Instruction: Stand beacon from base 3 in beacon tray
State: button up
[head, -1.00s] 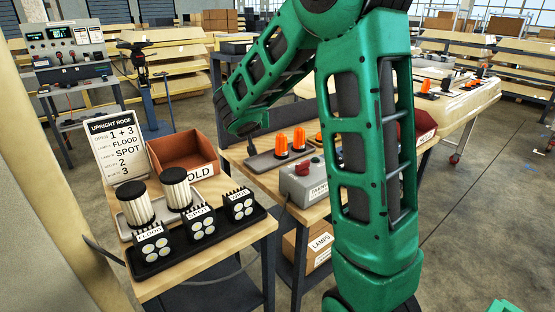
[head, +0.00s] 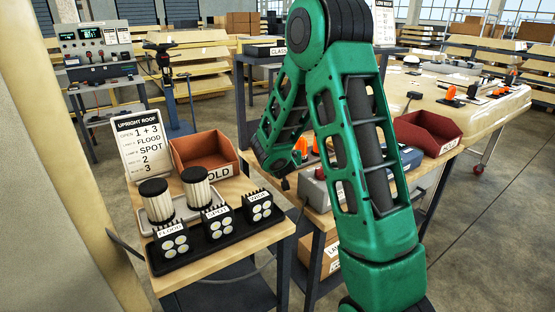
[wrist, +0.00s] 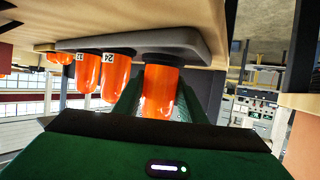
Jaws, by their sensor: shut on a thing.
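In the wrist view, where the table shows upside down, my gripper (wrist: 158,100) is shut on an orange beacon (wrist: 162,82). The held beacon's dark base is at the grey beacon tray (wrist: 190,42); I cannot tell whether it touches or sits just clear. Two more orange beacons, one marked 24 (wrist: 117,70) and another with a number tag (wrist: 88,72), stand in the tray beside it. In the head view an orange beacon (head: 301,147) shows just past my arm; my gripper and most of the tray are hidden there.
A grey box with a red knob stands on the same table, partly behind my arm. A red HOLD bin (head: 428,132) is at its right. The near table holds a lamp tray (head: 212,238), two striped cylinders, a brown HOLD bin (head: 203,150) and an instruction sign (head: 143,145).

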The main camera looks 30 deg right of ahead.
jog(key=shift+f, duration=0.55)
jog(key=o, duration=1.2)
jog(key=shift+c, duration=0.2)
jog(key=v, duration=1.2)
